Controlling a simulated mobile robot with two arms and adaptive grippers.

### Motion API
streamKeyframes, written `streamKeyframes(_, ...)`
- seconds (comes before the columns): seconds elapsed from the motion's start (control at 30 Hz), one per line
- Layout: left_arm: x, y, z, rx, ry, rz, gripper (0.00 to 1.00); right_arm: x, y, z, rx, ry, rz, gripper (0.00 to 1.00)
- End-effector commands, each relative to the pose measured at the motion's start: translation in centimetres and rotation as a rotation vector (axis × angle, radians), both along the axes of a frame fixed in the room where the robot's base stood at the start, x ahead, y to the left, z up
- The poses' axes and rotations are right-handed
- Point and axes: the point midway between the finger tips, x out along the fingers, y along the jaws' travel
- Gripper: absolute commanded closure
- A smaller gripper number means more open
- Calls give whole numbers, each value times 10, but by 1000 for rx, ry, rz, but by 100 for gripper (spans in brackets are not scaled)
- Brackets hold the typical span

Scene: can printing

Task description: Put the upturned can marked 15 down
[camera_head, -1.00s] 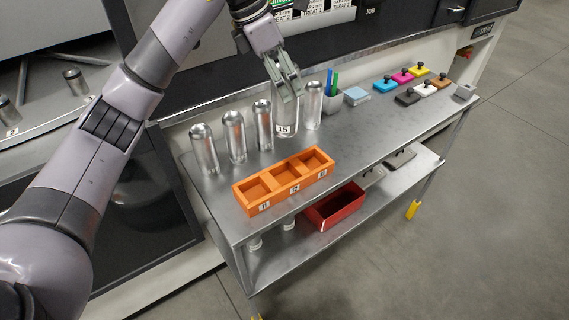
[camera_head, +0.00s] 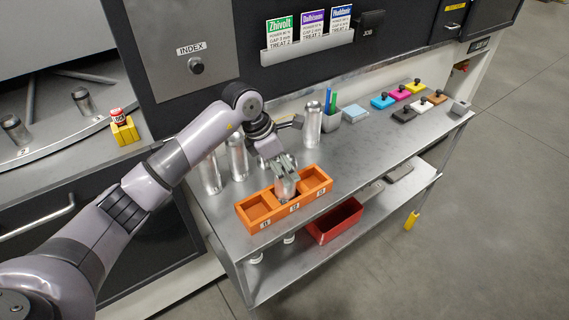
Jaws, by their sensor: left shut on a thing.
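My left gripper (camera_head: 284,168) is above the middle of the orange three-compartment tray (camera_head: 251,226), with its fingers pointing down. It is shut on a silvery can (camera_head: 286,188), which sits low at the middle compartment. The gripper hides the can's upper part, and no number can be read on it now. I cannot tell whether its base touches the compartment floor. The left and right compartments look empty. My right gripper is not in view.
Silvery cans stand behind the tray, one at the left (camera_head: 210,173), one beside it (camera_head: 237,158) partly behind my arm, and one near the pen cup (camera_head: 313,125). Coloured stamp-like blocks (camera_head: 402,95) line the bench's right. A red bin (camera_head: 336,220) is on the lower shelf.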

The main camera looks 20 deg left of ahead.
Motion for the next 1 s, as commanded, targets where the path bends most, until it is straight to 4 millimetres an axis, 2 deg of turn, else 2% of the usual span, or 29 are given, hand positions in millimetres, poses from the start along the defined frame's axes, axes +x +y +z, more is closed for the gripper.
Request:
streamKeyframes(0.33, 1, 0, -5, 0, -3, 0, 64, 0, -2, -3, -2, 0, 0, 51)
streamKeyframes(0.37, 1, 0, -5, -1, -3, 1, 53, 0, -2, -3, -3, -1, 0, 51)
streamKeyframes(0.67, 1, 0, -4, -1, -3, 1, 33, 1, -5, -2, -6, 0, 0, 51)
streamKeyframes(1.0, 0, 0, 0, -1, -2, 0, 33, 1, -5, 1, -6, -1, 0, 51)
